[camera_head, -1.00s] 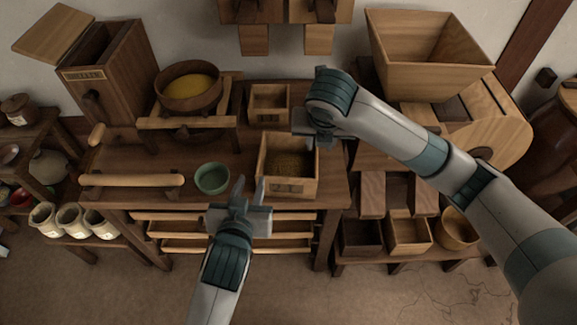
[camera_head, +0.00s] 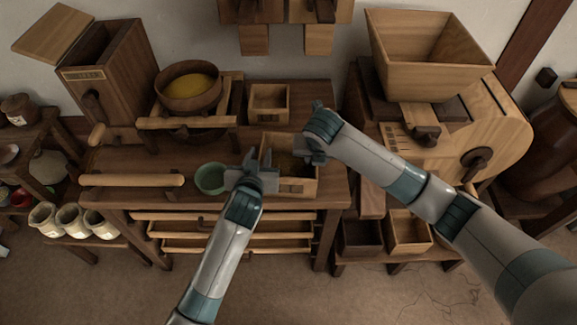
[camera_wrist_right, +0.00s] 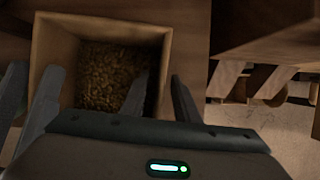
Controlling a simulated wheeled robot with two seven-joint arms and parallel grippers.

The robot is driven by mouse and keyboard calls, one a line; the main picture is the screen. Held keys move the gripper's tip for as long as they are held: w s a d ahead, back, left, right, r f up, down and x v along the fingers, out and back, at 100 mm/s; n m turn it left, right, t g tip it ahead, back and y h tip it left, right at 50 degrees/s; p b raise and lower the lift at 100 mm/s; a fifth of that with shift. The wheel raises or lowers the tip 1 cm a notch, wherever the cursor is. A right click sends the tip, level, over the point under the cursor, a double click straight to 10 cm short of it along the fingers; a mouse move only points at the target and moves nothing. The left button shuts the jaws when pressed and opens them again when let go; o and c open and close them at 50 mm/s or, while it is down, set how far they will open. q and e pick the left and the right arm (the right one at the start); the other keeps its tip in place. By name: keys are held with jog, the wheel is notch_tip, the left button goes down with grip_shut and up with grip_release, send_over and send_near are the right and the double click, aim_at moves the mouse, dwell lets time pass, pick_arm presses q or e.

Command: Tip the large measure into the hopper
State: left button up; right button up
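The large measure, a square wooden box (camera_head: 300,188) of brown grain, stands upright on the bench; its inside with grain fills much of the right wrist view (camera_wrist_right: 112,28). My left gripper (camera_head: 259,157) is open at the box's left wall, its fingertips apart. My right gripper (camera_head: 311,147) is at the right wall; in the right wrist view its fingers (camera_wrist_right: 161,95) are apart, one inside and one outside that wall. Contact with the walls cannot be told. The large wooden hopper (camera_head: 428,78) stands at the upper right, above a wooden mill housing.
A green bowl (camera_head: 211,178) sits just left of my left gripper. A smaller wooden box (camera_head: 268,117) stands behind the measure. A bowl of yellow meal (camera_head: 188,100) rests on a stand to the left. The mill housing (camera_head: 500,125) with a dark knob is at the right.

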pick_arm(q)
jog(key=shift+w+f, duration=0.2)
jog(key=shift+w, duration=0.35)
pick_arm(e)
jog(key=shift+w+f, duration=0.25)
jog(key=shift+f, duration=0.35)
pick_arm(q)
grip_shut()
pick_arm(e)
grip_shut()
pick_arm(q)
jog(key=shift+r, duration=0.1)
pick_arm(e)
jog(key=shift+r, duration=0.1)
